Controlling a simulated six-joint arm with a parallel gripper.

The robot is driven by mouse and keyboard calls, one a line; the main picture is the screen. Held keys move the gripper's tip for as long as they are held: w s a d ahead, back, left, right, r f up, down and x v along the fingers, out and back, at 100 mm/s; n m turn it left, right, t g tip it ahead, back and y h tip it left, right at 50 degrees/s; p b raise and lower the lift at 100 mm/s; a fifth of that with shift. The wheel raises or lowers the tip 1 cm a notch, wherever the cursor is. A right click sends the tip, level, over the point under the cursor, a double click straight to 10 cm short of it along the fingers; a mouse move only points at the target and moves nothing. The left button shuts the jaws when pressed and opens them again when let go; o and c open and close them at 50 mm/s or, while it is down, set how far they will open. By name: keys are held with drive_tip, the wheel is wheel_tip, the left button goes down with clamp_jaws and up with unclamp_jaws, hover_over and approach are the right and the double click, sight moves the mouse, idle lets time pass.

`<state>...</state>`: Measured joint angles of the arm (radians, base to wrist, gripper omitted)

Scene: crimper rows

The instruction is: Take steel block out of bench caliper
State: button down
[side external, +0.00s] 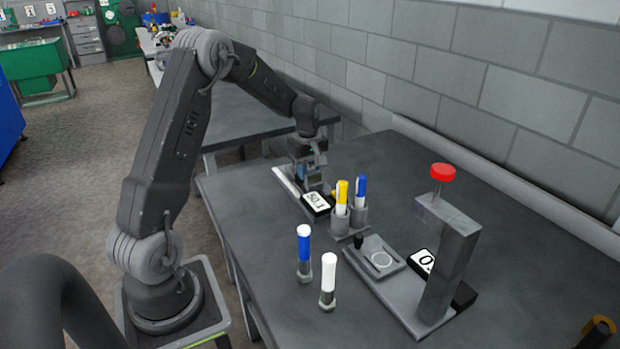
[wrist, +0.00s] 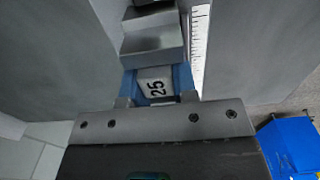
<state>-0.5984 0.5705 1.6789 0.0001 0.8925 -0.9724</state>
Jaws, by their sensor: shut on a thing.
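My gripper (side external: 310,178) is at the bench caliper (side external: 288,181), on the far side of the dark table. In the wrist view its blue fingertips are shut on the steel block (wrist: 155,84), a light grey piece marked 25. Stepped grey metal of the caliper (wrist: 150,40) lies just beyond the block, with a marked scale to the right. I cannot tell whether the block still touches the caliper jaws. The caliper's white display (side external: 316,203) faces the side camera. The block cannot be made out in the side view.
A holder (side external: 349,221) with a yellow and a blue marker stands close to the caliper. A tall stand with a red knob (side external: 442,172) is at right. The table beyond is clear up to the wall.

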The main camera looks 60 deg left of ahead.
drive_tip(key=shift+a, duration=0.5)
idle(0.5)
wheel_tip(320, 180, up, 8)
idle(1.0)
drive_tip(key=shift+r, duration=0.1)
